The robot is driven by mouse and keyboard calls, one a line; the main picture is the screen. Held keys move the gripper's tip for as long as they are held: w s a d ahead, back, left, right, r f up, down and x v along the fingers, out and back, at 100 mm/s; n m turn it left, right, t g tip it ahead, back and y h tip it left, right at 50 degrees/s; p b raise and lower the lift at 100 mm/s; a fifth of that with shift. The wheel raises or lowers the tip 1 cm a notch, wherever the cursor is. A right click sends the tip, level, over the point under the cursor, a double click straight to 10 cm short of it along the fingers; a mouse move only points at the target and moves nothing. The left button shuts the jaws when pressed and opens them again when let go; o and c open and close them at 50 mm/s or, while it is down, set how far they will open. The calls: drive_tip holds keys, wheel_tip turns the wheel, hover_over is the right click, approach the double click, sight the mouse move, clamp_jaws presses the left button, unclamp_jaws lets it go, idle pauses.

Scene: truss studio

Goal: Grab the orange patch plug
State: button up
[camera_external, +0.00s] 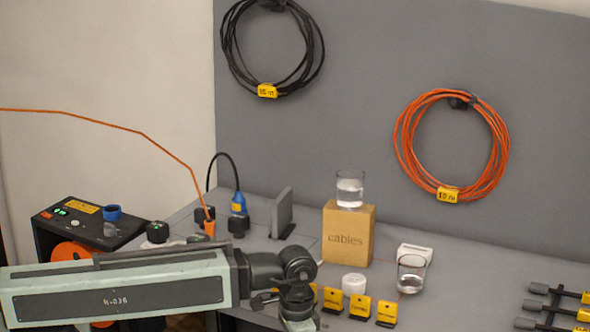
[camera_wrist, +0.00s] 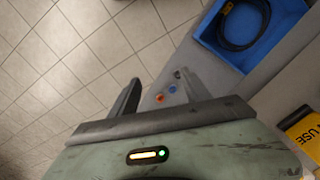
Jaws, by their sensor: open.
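The orange patch plug (camera_external: 209,227) stands at the back left of the grey table in the external view, just behind my arm. An orange cable rises from it and runs off to the left. A black socket shows directly behind it. My arm crosses in front, and its wrist hangs at the table's front, right of the plug and apart from it. The fingers are not clear there. In the wrist view my gripper (camera_wrist: 160,88) is open with nothing between its fingers. Small orange and blue spots lie beyond it; I cannot tell whether one is the plug.
A blue-capped plug (camera_external: 238,203) with a black cable stands close right of the orange plug, beside a grey upright plate (camera_external: 283,212). A cables box (camera_external: 348,245) bears a glass (camera_external: 350,188). Another glass (camera_external: 411,274) stands right. A blue bin (camera_wrist: 233,52) shows in the wrist view.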

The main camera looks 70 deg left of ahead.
drive_tip(key=shift+c, duration=0.8)
